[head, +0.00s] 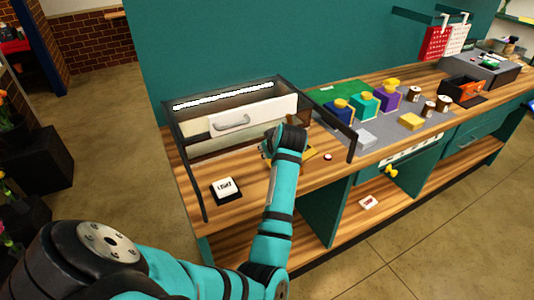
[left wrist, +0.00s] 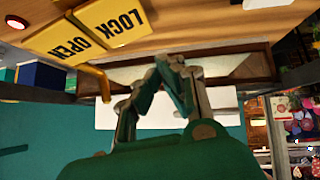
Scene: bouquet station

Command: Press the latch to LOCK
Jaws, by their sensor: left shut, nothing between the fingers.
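The yellow LOCK plate (left wrist: 112,20) and yellow OPEN plate (left wrist: 68,42) lie side by side on the wooden counter, with their lettering tilted in the left wrist view. A yellow bent bar (left wrist: 97,80), which looks like the latch, stands beside the OPEN plate. In the head view, a bit of yellow plate (head: 306,153) shows right of my left gripper (head: 268,148); my arm hides the rest. My left gripper (left wrist: 172,65) is shut and empty, apart from the bar and plates in the wrist view. My right gripper is not in view.
A dark-framed case (head: 168,128) with a white handled drawer front (head: 265,116) stands behind my gripper. A small white-topped block (head: 225,187) sits left on the counter. A round red button (head: 327,156) is to the right. Colored boxes (head: 365,103) stand farther right.

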